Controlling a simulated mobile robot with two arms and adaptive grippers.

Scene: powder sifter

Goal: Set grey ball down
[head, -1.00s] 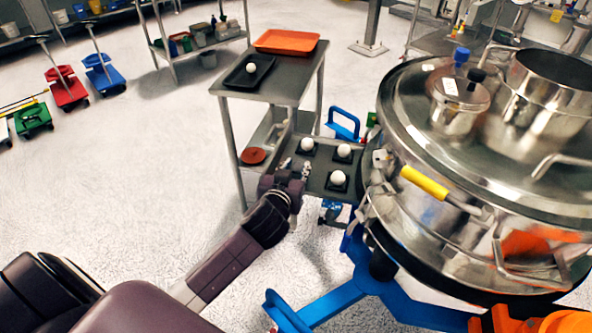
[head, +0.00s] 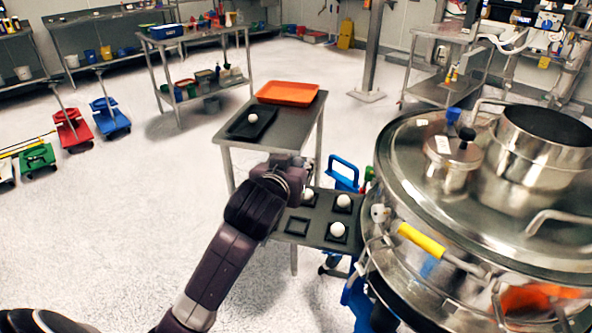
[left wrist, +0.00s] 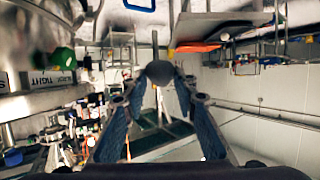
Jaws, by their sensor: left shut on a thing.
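My left gripper (head: 288,170) is over the far left side of the dark panel with square holders (head: 318,238). Its fingers are hidden behind the wrist in the head view. In the left wrist view the fingers (left wrist: 160,76) are closed on a round grey ball (left wrist: 159,70), held at the tips. The ball is hidden in the head view. Three pale balls sit in holders on the panel: one by my wrist (head: 308,194), one at the right (head: 343,200), one in front (head: 337,230). The front-left holder (head: 297,226) is empty. My right gripper is out of view.
A grey table (head: 290,130) behind the panel carries a black tray (head: 262,125) with a pale ball (head: 252,118) and an orange tray (head: 287,93). The large steel sifter (head: 400,160) with a yellow handle (head: 421,240) stands close at the right.

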